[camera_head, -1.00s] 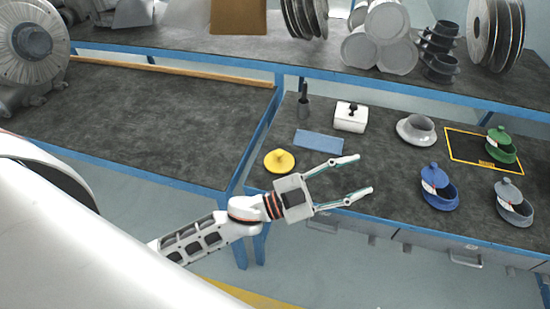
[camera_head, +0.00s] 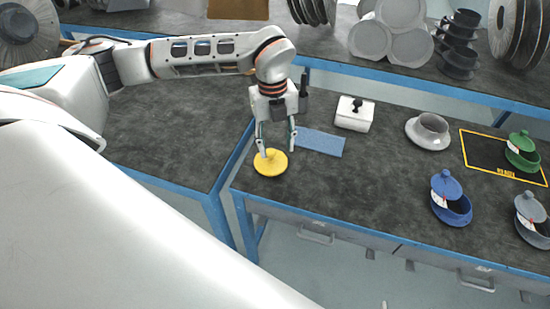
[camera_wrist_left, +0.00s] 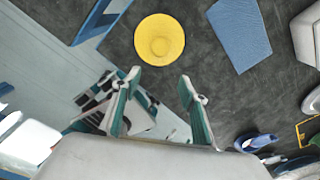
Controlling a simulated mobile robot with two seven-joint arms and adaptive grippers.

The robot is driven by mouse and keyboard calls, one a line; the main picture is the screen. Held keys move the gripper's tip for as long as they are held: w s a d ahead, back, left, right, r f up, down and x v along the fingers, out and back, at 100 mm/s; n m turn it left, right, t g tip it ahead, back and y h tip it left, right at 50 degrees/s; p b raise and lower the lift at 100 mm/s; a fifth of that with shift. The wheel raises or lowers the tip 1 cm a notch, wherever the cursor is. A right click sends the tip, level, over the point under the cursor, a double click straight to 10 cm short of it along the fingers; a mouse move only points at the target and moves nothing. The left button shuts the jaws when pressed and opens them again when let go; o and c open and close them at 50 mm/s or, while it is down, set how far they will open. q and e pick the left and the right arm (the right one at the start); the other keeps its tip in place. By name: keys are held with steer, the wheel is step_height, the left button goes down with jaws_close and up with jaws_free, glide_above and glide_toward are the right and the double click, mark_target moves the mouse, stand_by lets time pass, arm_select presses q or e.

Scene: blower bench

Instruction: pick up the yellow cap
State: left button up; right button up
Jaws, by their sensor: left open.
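The yellow cap (camera_head: 271,163) is a round disc with a raised knob, lying on the dark bench top near its left end. In the left wrist view the yellow cap (camera_wrist_left: 159,40) shows whole, beyond the fingertips and a little left of the gap between them. My left gripper (camera_head: 277,152) points down over the cap, with its fingers apart and nothing between them. One fingertip overlaps the cap's far edge in the head view. In the left wrist view the fingers (camera_wrist_left: 160,78) stand apart and short of the cap. My right gripper does not show.
A blue cloth (camera_head: 320,143) lies just right of the cap, with a white box (camera_head: 354,113) behind it. A grey flanged part (camera_head: 428,131), a blue pot (camera_head: 451,199), a green pot (camera_head: 521,151) and a grey pot (camera_head: 533,217) stand farther right. The bench front is clear.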

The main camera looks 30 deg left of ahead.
mark_target(271, 152)
arm_select(q)
steer(key=shift+w+a+r+n+y, duration=0.15)
steer(key=shift+w+a, duration=0.1)
steer(key=shift+a, duration=0.25)
steer(key=shift+w+a+r+n+y, duration=0.1)
steer(key=shift+w+a+n+y, duration=0.1)
steer(key=shift+a, duration=0.3)
steer(key=shift+w+a+f, duration=0.1)
steer(key=shift+a+f, duration=0.05)
steer(key=shift+a, duration=0.1)
step_height(271, 152, down, 2)
steer(key=shift+f, duration=0.2)
steer(key=f, duration=0.5)
steer(key=shift+w+a, duration=0.2)
steer(key=shift+w, duration=0.1)
steer(key=shift+r, duration=0.1)
jaws_close()
